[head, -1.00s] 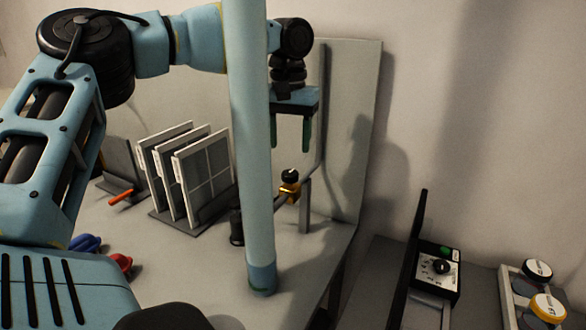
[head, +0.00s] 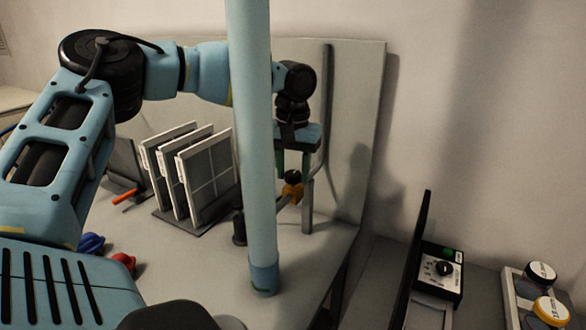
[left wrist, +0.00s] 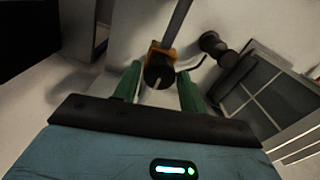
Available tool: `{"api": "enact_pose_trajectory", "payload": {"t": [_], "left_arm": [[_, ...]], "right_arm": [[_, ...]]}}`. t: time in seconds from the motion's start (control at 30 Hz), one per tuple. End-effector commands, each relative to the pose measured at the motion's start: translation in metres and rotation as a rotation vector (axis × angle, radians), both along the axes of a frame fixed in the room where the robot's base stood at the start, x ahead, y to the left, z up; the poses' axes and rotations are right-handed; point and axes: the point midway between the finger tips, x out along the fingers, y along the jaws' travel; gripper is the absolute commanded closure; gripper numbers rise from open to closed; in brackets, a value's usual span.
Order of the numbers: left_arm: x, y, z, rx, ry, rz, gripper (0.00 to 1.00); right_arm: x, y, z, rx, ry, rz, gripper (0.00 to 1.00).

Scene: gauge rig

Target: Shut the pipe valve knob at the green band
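The pipe valve has an orange-yellow body (head: 292,192) with a black knob (head: 293,176) on top, on a thin pipe beside an upright post. The knob shows in the left wrist view (left wrist: 158,71), with a pale line on its face. My left gripper (head: 292,168) is above the valve, pointing down. Its green fingers are apart, one on each side of the knob; the left wrist view (left wrist: 160,85) shows gaps between fingers and knob. I cannot make out a green band on the valve. My right gripper is not in view.
A rack of framed panels (head: 205,180) stands left of the valve. A tall grey board (head: 358,120) stands behind it. Blue pliers (head: 91,243) and an orange-handled tool (head: 125,196) lie at left. A black control box (head: 442,268) and jars (head: 541,273) are at right.

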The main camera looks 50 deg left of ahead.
Motion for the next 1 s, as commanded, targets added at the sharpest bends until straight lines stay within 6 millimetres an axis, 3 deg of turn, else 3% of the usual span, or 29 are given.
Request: {"api": "enact_pose_trajectory", "payload": {"t": [0.03, 0.23, 0.63, 1.0], "left_arm": [[0.0, 0.0, 0.0002, 0.0, 0.0, 0.0, 0.65], [0.0, 0.0001, 0.0003, 0.0, 0.0, 0.0, 0.89], [0.0001, 0.0, -0.0001, 0.0, 0.001, -0.088, 0.89], [0.0001, 0.0002, 0.0, 0.0, 0.0, -0.393, 0.89]], "right_arm": [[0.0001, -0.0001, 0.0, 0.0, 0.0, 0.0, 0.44], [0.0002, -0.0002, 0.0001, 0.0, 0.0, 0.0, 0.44], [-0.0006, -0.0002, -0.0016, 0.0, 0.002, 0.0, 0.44], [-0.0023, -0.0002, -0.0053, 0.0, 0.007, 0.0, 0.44]]}}
